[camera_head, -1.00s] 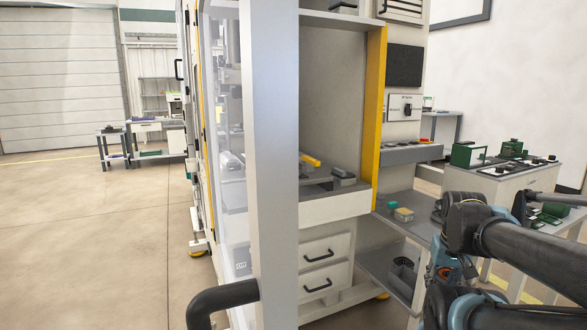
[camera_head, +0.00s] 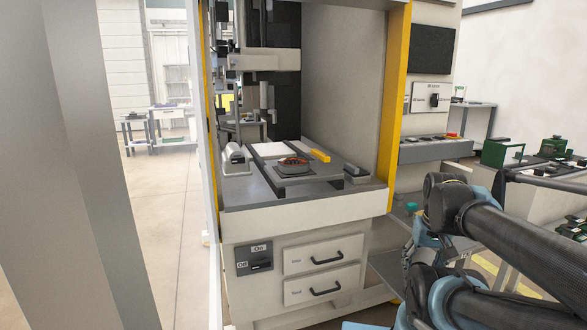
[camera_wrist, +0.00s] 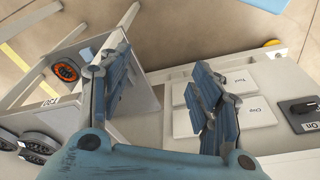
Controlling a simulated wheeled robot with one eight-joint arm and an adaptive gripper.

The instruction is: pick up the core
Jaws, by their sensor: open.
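A dark round part with a copper-orange ring (camera_head: 293,162), probably the core, lies on the grey plate of the machine bed, inside the open machine. The wrist view shows a black round thing with an orange ring (camera_wrist: 65,70) on a pale surface at left; I cannot tell if it is the same kind of part. My gripper (camera_wrist: 160,68) is open and empty, with its blue-grey fingers spread above the cabinet front. It is apart from both round things. In the head view my arm is at right, and the fingers are not clearly visible.
A yellow bar (camera_head: 320,155) and a white roll (camera_head: 236,158) lie on the machine bed. A yellow post (camera_head: 394,95) edges the opening at right. Below are two drawers (camera_head: 322,257) and an on-off switch (camera_head: 254,261). A grey pillar (camera_head: 85,170) stands close at left.

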